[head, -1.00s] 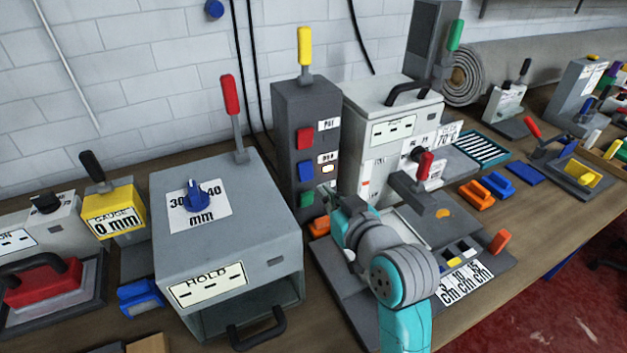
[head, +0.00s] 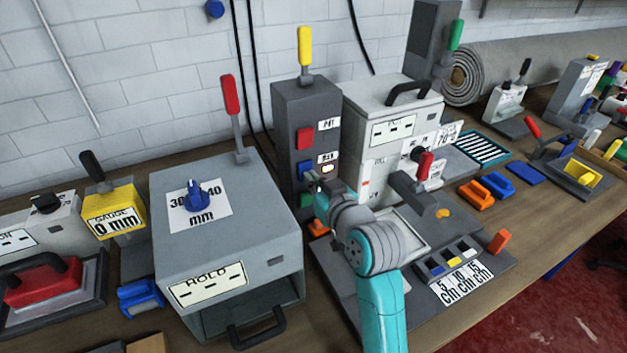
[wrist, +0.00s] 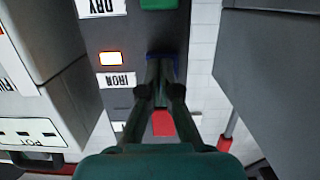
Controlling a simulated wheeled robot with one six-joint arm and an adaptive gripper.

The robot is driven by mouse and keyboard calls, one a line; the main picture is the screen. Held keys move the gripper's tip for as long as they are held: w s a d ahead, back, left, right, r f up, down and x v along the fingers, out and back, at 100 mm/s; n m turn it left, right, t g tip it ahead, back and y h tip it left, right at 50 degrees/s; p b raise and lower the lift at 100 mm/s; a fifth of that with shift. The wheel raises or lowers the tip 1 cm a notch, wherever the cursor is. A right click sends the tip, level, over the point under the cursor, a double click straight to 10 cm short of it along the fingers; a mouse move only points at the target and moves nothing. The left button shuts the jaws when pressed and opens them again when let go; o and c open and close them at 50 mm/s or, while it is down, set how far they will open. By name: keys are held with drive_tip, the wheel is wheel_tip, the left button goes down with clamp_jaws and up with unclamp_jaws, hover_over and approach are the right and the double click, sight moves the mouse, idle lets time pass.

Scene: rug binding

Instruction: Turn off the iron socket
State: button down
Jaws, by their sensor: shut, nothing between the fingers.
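The dark socket column (head: 287,110) stands against the wall, with a red button (head: 305,138) above a blue button (head: 305,168). The blue button (wrist: 178,62) is level with the IRON label (wrist: 117,80) in the upside-down wrist view. A small lamp (wrist: 111,58) by that label glows orange; it is also lit in the head view (head: 328,168). My gripper (wrist: 161,62) is shut and empty, its tips in front of the blue button and partly covering it. I cannot tell whether they touch it. In the head view my gripper (head: 316,187) is at the column's front.
The red button (wrist: 163,123) and green button (wrist: 158,4) lie on either side of the blue one. A grey HOLD box (head: 225,235) stands left of the column.

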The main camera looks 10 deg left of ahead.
drive_tip(key=shift+w+a+f+t+y, duration=0.25)
drive_tip(key=shift+f+t+y, duration=0.3)
drive_tip(key=shift+t, duration=0.45)
drive_tip(key=shift+w+r, duration=0.1)
idle(0.8)
